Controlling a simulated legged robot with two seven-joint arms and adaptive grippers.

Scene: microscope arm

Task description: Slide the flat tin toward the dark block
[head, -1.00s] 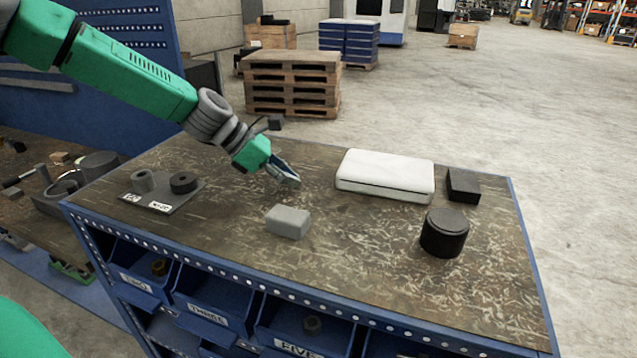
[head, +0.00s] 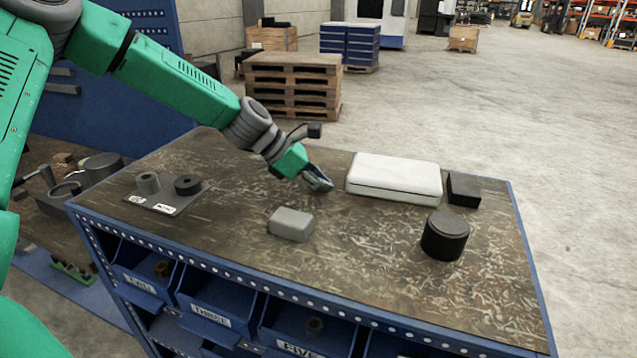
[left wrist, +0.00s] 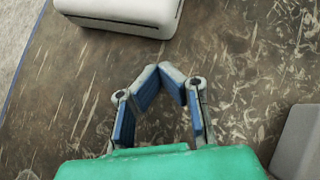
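The flat tin, which I take to be the white rounded box with a seam (head: 395,177), lies on the right half of the bench top. The dark block (head: 463,190) sits just right of it, with a narrow gap. My left gripper (head: 319,180) is low over the bench, left of the tin and a little apart from it. In the left wrist view its fingertips (left wrist: 160,78) meet with nothing between them. Part of the tin (left wrist: 120,10) shows ahead of them at the top. My right gripper is not in view.
A small grey box (head: 291,225) lies nearer the front; its corner shows in the left wrist view (left wrist: 299,145). A black round can (head: 445,236) stands in front of the dark block. A plate with two round pieces (head: 168,197) is at the left. The bench's middle is mostly clear.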

